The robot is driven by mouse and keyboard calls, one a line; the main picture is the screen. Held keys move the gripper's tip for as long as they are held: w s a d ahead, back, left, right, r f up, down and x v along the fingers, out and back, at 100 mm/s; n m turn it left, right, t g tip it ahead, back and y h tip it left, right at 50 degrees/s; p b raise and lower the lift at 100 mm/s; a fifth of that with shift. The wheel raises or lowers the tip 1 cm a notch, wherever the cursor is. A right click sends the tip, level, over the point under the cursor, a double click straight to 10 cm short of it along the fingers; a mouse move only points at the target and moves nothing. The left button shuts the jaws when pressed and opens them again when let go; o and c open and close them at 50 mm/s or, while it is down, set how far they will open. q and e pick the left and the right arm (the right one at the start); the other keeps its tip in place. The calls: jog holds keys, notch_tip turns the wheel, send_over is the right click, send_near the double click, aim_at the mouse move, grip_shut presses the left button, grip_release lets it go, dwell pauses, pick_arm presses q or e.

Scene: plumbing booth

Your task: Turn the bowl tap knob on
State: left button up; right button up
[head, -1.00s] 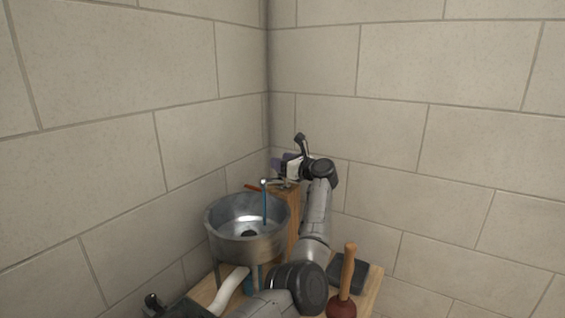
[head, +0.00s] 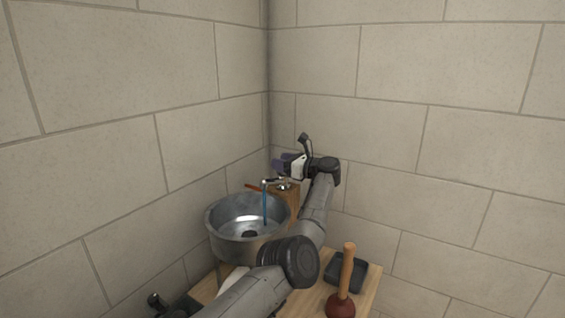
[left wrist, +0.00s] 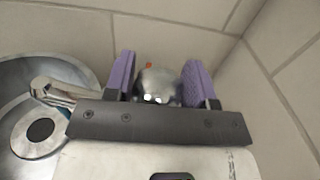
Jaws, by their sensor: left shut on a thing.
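The metal tap knob (left wrist: 158,84) sits between the two purple fingers of my left gripper (left wrist: 157,76) in the left wrist view, and the gripper is shut on it. In the head view my left gripper (head: 285,166) is at the tap behind the bowl, and its hand hides much of the knob. The chrome tap spout (left wrist: 52,92) reaches over the metal bowl (head: 225,219). A thin blue stream (head: 265,207) runs from the spout end down into the bowl. My right gripper is not in view.
A plunger (head: 346,270) and a dark tray (head: 347,273) are on the wooden table (head: 366,297) at right. Tiled walls meet close behind the tap.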

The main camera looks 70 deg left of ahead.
pick_arm(q)
jog(key=o, duration=0.9)
jog(key=shift+w+d, duration=0.1)
jog(key=p+v, duration=0.1)
jog(key=v, duration=1.2)
jog(key=shift+w+d+p, duration=0.1)
jog(key=shift+d+p, duration=0.2)
jog(key=shift+p, duration=0.05)
jog(key=shift+c, duration=0.2)
